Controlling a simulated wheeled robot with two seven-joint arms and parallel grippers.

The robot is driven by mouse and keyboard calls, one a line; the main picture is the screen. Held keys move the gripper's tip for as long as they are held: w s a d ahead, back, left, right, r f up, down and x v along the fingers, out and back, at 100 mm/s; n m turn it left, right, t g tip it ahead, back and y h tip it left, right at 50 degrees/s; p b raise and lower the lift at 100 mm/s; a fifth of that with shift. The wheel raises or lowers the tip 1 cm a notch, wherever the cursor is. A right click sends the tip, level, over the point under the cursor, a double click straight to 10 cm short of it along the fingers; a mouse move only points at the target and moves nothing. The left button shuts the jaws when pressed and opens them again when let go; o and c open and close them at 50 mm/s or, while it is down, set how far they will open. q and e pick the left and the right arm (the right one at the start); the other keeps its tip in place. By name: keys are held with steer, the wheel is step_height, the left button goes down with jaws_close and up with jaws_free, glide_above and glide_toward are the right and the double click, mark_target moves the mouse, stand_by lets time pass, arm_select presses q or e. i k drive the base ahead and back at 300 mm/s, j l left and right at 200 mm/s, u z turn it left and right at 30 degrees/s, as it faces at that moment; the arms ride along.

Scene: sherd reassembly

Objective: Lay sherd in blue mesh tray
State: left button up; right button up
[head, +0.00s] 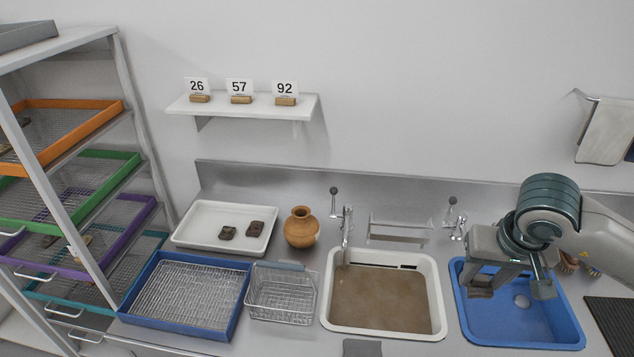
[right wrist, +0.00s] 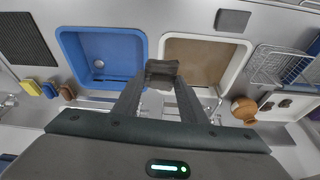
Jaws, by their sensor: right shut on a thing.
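My right gripper (right wrist: 162,84) is shut on a dark brown sherd (right wrist: 161,70), held between the fingertips. In the head view the right hand hangs over the blue basin (head: 515,322) at the right, and the sherd is hard to make out there. The blue mesh tray (head: 185,295) lies on the counter at the left, with its mesh floor bare, far from the right gripper. A white tray (head: 190,233) behind it holds two more dark sherds (head: 227,232) (head: 255,227). My left gripper is not in view.
A wire basket (head: 282,297) and a sink of brown water (head: 385,300) stand between the blue mesh tray and the blue basin. A clay pot (head: 301,228) and taps (head: 347,235) rise behind. A rack of coloured trays (head: 75,165) stands left. A shelf (head: 245,108) holds number cards.

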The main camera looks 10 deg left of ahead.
mark_target(190, 295)
steer(key=k+j, duration=0.1)
steer(key=j, duration=0.3)
steer(key=k+j, duration=0.1)
steer(key=j, duration=0.25)
steer(key=k+j, duration=0.1)
steer(key=j, duration=1.2)
steer(key=k+j, duration=0.1)
steer(key=j, duration=0.8)
steer(key=i+j, duration=0.1)
steer(key=j, duration=1.25)
steer(key=i, duration=0.05)
